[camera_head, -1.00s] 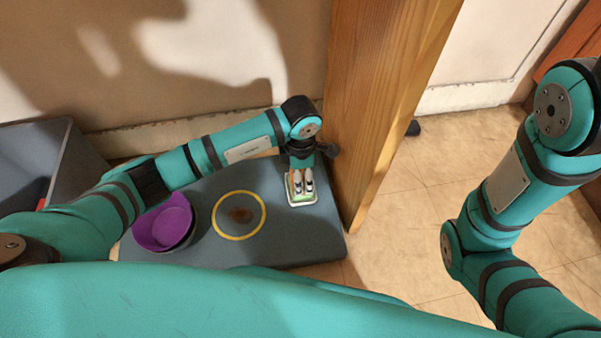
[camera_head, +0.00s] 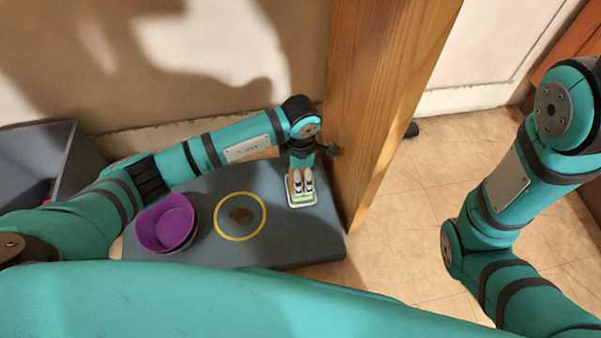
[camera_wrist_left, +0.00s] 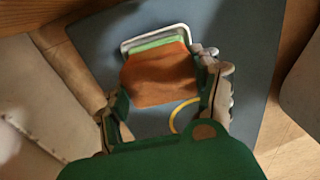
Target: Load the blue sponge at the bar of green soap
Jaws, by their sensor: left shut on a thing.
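My left gripper (camera_head: 303,185) points down over a small white dish (camera_head: 303,205) at the table's right side. Green soap (camera_head: 303,198) shows in the dish just below the fingers. In the left wrist view, my left gripper (camera_wrist_left: 165,82) is shut on an orange-brown block (camera_wrist_left: 158,77), with a finger at each side. The block covers most of the green soap (camera_wrist_left: 160,43) and the white dish (camera_wrist_left: 153,32) from that side. I cannot tell whether the block touches the soap. No blue sponge shows. My right gripper is out of view.
A purple bowl (camera_head: 165,224) sits in a darker bowl at the left of the grey table (camera_head: 275,240). A yellow ring (camera_head: 240,238) with a brown patch inside lies in the middle. A wooden post (camera_head: 375,100) rises beside the table's right edge, close to my left gripper.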

